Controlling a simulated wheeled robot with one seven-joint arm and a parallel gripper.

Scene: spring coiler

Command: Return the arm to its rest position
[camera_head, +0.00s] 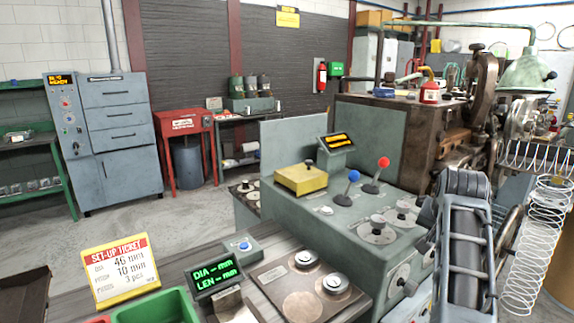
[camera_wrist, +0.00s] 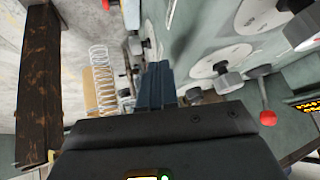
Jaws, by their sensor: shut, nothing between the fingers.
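In the wrist view my gripper (camera_wrist: 155,75) shows as two blue-grey fingers pressed together, with nothing between them. It points past the grey-green control panel (camera_wrist: 205,65), which fills the upper right of that view. I cannot tell how far the fingertips are from the panel. My arm (camera_head: 465,245) rises at the right of the head view, in front of the coiler. The gripper itself cannot be made out in the head view.
A wire spring (camera_head: 537,245) hangs right of my arm; a coil also shows left of the fingers (camera_wrist: 103,80). Red (camera_head: 383,163) and blue (camera_head: 354,175) lever knobs stand on the console. Open floor lies left.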

